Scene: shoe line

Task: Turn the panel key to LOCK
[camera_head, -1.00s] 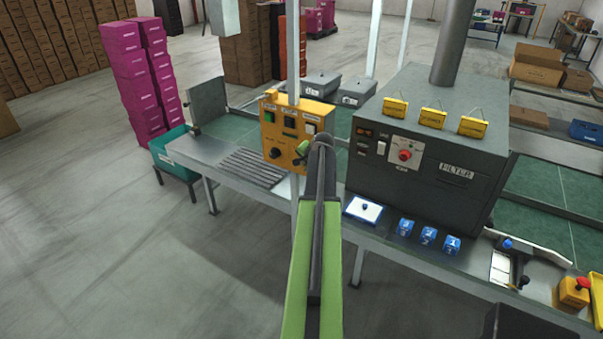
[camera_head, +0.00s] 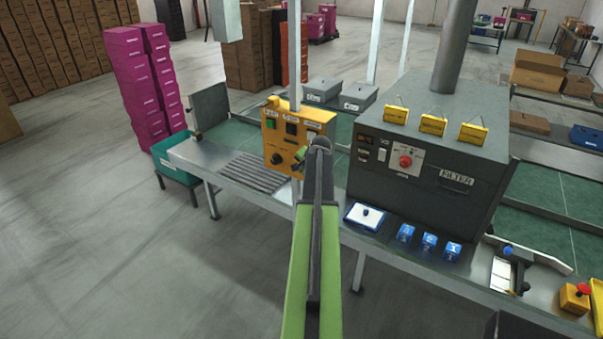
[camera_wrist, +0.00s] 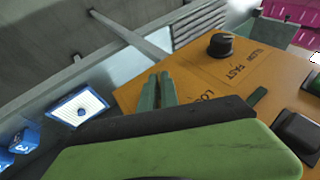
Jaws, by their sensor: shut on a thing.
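The orange control panel (camera_head: 284,143) stands on the line's left part in the head view. In the wrist view the panel face (camera_wrist: 188,70) fills the right side and shows a partly covered label (camera_wrist: 200,97) that begins "LO". My gripper (camera_wrist: 157,90) is at the panel's edge by that label, its two fingers close together. In the head view my gripper (camera_head: 302,156) is at the panel's lower right. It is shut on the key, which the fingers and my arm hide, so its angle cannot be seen.
A black knob (camera_wrist: 220,44) marked slow and fast sits beside my gripper on the panel. The grey filter machine (camera_head: 425,150) stands close to the right. A white tray (camera_head: 365,215) and blue blocks (camera_head: 428,241) lie on the bench.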

